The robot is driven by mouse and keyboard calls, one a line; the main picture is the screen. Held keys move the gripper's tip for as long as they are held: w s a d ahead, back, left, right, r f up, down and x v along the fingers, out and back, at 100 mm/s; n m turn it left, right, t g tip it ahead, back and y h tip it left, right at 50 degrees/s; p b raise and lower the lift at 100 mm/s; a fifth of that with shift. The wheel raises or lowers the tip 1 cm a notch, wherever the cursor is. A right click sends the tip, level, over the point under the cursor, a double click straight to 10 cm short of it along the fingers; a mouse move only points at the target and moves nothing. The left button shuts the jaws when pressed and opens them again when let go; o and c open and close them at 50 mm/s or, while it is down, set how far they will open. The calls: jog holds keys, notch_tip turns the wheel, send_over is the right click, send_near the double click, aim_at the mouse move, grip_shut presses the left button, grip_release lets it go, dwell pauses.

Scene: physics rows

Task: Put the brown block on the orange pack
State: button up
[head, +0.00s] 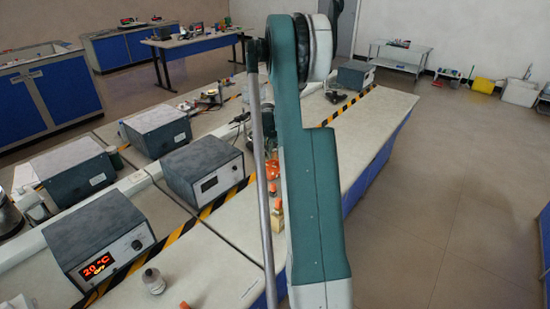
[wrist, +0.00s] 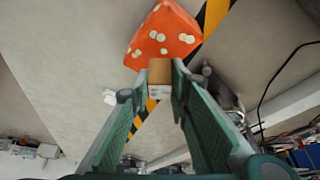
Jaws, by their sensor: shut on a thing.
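The brown block (wrist: 160,71) is between the two fingertips of my gripper (wrist: 162,84) in the wrist view, and the gripper is shut on it. The orange pack (wrist: 162,34), with white spots, lies just beyond the block in that view. The block's far edge overlaps the pack's near edge in the picture; I cannot tell whether they touch. In the head view a small orange patch that looks like the pack (head: 271,171) shows on the bench beside my arm. My arm hides part of that area.
Yellow-and-black tape (head: 207,209) runs along the bench (head: 215,270). Grey instrument boxes (head: 203,168) stand to the left, one with a lit red display (head: 97,266). A small bottle (head: 153,281) stands near the front. Small objects (head: 277,213) stand close by my arm.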

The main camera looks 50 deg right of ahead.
aim_at(275, 157)
jog(key=shift+f, duration=1.4)
jog(key=shift+f, duration=0.2)
jog(key=o, duration=0.9)
jog(key=shift+r, duration=0.15)
jog(key=v, duration=1.2)
jog(key=shift+a, duration=0.15)
